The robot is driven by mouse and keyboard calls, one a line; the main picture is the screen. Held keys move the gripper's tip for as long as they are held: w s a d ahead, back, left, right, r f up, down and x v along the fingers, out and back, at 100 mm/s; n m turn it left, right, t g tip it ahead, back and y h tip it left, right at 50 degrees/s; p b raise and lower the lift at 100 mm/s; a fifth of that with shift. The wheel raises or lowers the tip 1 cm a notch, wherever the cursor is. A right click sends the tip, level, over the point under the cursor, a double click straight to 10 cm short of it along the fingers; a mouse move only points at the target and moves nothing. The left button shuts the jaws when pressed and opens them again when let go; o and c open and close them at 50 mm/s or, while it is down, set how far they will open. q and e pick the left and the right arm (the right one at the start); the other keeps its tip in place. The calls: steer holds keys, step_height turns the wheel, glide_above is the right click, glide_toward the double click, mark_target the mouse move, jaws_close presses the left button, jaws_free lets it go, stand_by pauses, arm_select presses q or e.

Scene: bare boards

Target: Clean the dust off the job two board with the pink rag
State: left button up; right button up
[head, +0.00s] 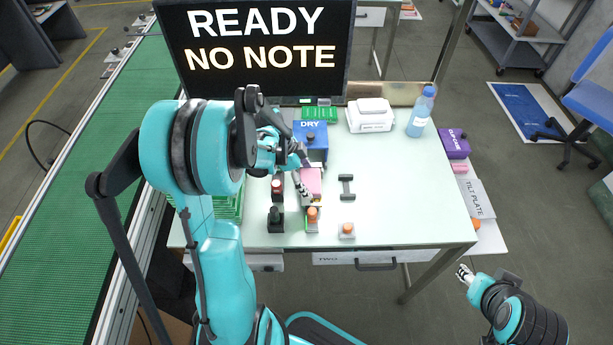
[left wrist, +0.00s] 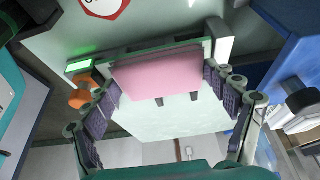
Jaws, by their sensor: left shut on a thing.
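The pink rag (head: 311,181) is a thick pink block on the pale table, left of its middle. It also shows in the left wrist view (left wrist: 158,76), between the fingers. My left gripper (head: 304,184) is shut on it; its two jointed fingers also show in the left wrist view (left wrist: 165,95). The rag is at a green-edged fixture, and I cannot tell whether it touches a board there. Green boards (head: 319,114) stand at the back, with more beside my left arm. I cannot tell which is job two. No dust can be made out. My right gripper (head: 465,273) is off the table's right front corner.
A blue DRY box (head: 311,148) stands just behind the rag. Orange-knobbed fixtures (head: 312,214) are in front. A white box (head: 371,115) and a blue bottle (head: 421,112) stand at the back. A drawer (head: 345,258) reads TWO. The screen (head: 262,50) reads READY NO NOTE. The right half is mostly clear.

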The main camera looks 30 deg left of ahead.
arm_select(q)
steer(key=shift+s+d, duration=0.5)
steer(key=shift+s, duration=0.25)
steer(key=shift+a, duration=0.1)
stand_by(0.9)
steer(key=shift+w+a, duration=0.35)
steer(key=shift+w, duration=0.25)
steer(key=shift+w+a, duration=0.3)
steer(key=shift+w, duration=0.25)
steer(key=shift+s+d, duration=0.1)
steer(key=shift+s, duration=0.05)
steer(key=shift+s+d, duration=0.3)
steer(key=shift+s, duration=0.15)
steer(key=shift+r, duration=0.15)
steer(key=shift+s+d, duration=0.35)
steer(key=shift+s, duration=0.2)
